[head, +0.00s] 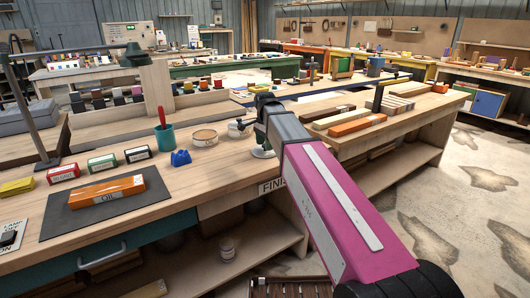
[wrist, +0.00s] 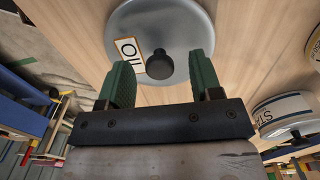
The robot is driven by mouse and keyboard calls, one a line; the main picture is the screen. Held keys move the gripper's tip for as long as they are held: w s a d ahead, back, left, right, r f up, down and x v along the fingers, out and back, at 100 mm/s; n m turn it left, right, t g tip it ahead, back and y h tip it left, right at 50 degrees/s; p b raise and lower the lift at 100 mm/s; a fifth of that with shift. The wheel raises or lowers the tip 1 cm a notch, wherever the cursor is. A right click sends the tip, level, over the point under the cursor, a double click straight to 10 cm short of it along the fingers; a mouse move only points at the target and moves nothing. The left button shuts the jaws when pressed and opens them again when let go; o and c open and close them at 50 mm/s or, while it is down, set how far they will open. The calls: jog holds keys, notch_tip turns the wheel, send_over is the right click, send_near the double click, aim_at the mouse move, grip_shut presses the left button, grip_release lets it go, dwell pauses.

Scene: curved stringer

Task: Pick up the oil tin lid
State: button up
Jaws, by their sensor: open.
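The oil tin lid (wrist: 180,25) is a round grey metal disc with a black knob (wrist: 159,64) and a cream label reading OIL, seen in the wrist view over the wooden bench top. My gripper (wrist: 162,72) is open, with one green finger on each side of the knob and a gap on both sides. The fingers overlap the lid's near part in the picture; I cannot tell whether they touch it. In the head view my gripper (head: 262,142) is low over the bench's right part and hides much of the lid (head: 262,153).
A teal cup (head: 165,138), a blue object (head: 180,158) and an orange OIL block (head: 107,191) on a dark mat lie further left. The bench's front edge is close.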

jog(key=shift+f, duration=0.6)
jog(key=c, duration=1)
jog(key=shift+r, duration=0.15)
